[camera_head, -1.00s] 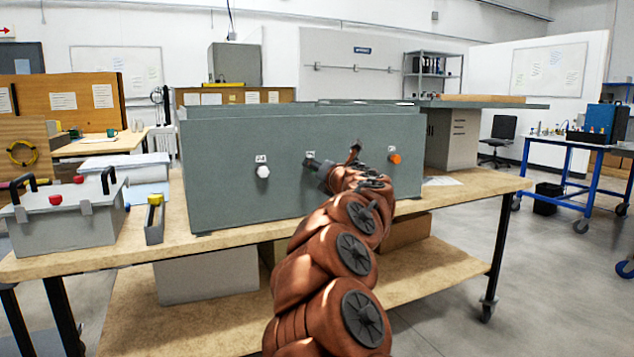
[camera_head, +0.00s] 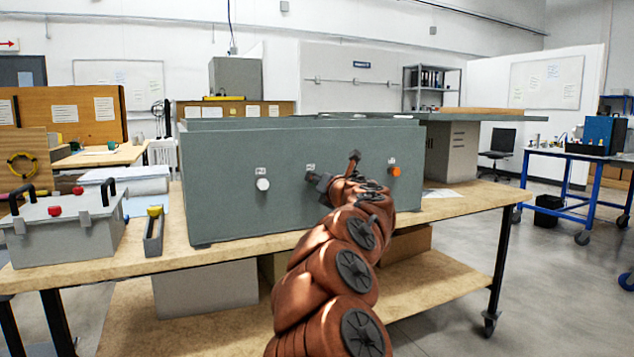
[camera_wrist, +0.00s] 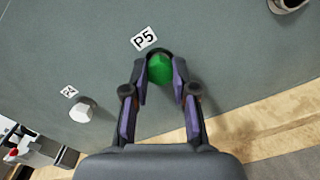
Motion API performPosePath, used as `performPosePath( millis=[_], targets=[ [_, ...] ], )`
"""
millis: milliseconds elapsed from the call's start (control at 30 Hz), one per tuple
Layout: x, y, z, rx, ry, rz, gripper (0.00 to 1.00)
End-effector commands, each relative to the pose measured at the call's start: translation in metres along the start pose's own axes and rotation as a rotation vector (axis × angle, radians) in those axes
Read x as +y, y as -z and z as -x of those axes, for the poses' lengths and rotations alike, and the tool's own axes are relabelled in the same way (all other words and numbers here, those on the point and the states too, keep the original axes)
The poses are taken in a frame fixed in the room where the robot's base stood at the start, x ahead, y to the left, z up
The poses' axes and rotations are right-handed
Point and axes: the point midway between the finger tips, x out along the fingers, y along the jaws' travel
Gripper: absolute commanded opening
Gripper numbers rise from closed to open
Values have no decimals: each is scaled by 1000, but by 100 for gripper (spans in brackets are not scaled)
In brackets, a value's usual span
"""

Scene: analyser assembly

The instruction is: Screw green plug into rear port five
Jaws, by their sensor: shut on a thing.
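The green plug (camera_wrist: 159,70) sits at the port under the P5 label (camera_wrist: 144,38) on the grey analyser panel, in the wrist view. My gripper (camera_wrist: 160,88) is shut on the plug, with one finger on each side of it. How deep the plug sits in the port cannot be told. In the head view my gripper (camera_head: 318,180) is at the middle port of the grey analyser housing (camera_head: 225,205), and my arm's end hides the plug there.
A white plug (camera_head: 263,184) is left of my gripper and an orange plug (camera_head: 394,171) is right of it. A grey toolbox (camera_head: 70,230) and a small tray with a yellow part (camera_head: 154,230) stand at the left of the wooden bench (camera_head: 470,203).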

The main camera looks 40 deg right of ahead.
Motion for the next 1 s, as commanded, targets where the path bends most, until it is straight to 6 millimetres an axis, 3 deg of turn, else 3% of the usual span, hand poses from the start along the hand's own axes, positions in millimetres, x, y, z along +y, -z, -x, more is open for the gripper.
performPosePath(
  millis=[1000],
  targets=[
    [4,-3,-1,0,-4,-617,0]
  ],
)
